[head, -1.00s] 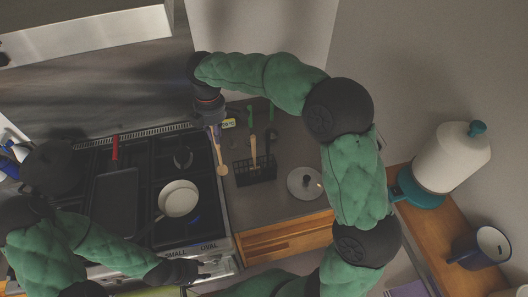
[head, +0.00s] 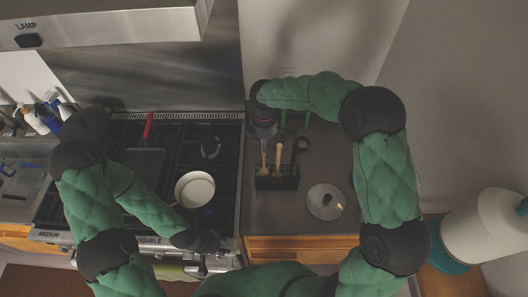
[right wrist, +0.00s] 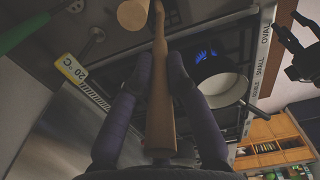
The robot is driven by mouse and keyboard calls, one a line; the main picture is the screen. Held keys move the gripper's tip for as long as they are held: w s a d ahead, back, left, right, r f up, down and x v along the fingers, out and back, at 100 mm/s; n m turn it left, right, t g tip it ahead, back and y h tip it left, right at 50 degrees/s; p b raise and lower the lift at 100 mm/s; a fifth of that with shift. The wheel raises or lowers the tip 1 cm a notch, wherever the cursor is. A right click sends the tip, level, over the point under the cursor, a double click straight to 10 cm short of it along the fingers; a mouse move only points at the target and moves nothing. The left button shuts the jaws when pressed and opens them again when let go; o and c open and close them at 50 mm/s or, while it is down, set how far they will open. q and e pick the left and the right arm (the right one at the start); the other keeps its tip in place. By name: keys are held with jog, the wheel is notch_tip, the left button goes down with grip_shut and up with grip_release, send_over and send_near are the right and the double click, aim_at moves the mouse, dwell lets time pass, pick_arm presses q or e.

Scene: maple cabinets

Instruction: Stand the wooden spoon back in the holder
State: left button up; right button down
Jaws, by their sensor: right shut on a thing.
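The wooden spoon (right wrist: 160,110) is gripped in my right gripper (right wrist: 160,85), whose two dark fingers close on its handle in the right wrist view. In the head view my right gripper (head: 263,138) is above the left part of the holder (head: 277,183), a black rack on the counter. The held spoon (head: 264,160) points down at the holder; I cannot tell whether its lower end is inside. Another wooden utensil (head: 279,158) stands in the holder. My left gripper (head: 207,242) is at the stove front, empty; its fingers look apart in the right wrist view (right wrist: 297,38).
A white pot (head: 195,188) and a dark griddle (head: 143,170) sit on the stove left of the holder. A glass lid (head: 326,201) lies to the right. Green-handled utensils (head: 307,119) are behind.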

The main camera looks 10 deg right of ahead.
jog(key=shift+a+f, duration=0.15)
jog(key=shift+f, duration=2.75)
jog(key=c, duration=1.2)
grip_release()
notch_tip(320, 180, up, 12)
jog(key=shift+s+r+b, duration=0.1)
jog(key=shift+r+b, duration=0.1)
jog(key=shift+b, duration=0.1)
